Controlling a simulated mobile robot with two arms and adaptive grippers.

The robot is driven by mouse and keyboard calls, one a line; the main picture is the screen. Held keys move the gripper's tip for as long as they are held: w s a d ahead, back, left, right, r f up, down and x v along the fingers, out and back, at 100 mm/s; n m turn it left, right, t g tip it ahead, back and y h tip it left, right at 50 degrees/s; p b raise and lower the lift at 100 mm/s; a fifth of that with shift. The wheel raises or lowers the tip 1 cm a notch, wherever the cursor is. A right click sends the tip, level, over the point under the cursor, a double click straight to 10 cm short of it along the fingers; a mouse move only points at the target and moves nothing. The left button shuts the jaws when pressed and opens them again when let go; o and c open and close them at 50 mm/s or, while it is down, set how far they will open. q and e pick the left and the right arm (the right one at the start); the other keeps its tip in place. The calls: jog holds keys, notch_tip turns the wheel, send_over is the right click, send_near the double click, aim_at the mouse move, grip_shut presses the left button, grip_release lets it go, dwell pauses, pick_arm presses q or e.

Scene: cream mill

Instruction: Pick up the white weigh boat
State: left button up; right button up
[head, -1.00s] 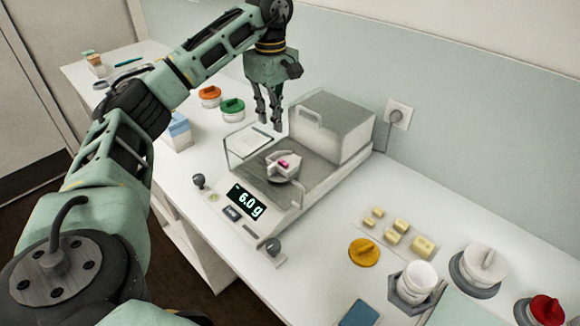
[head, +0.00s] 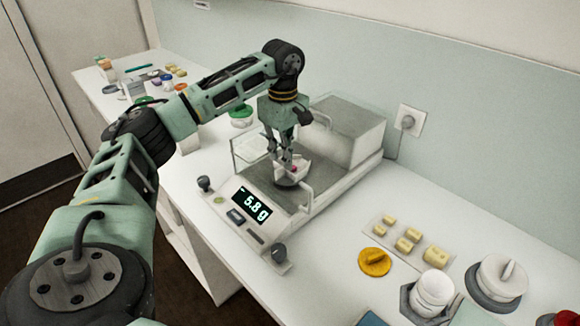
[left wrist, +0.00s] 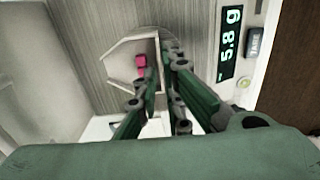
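The white weigh boat (head: 294,168) sits on the pan of the balance (head: 262,241), whose display reads 5.8 g. A small pink piece lies in the boat; it shows clearly in the left wrist view (left wrist: 140,65). My left gripper (head: 285,160) points down at the boat. In the left wrist view its fingertips (left wrist: 162,65) are close together, one on each side of the boat's near wall (left wrist: 157,77), and look closed on it. The fingers hide part of the boat. My right gripper is not in view.
The clear draft shield and the grey balance housing (head: 345,135) stand around and behind the pan. Yellowish blocks (head: 404,244), a yellow lid (head: 375,262) and a white jar (head: 432,293) are at the right. Bare bench lies between the balance and these.

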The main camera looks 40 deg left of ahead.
pick_arm(q)
jog(key=shift+f, duration=1.3)
grip_shut()
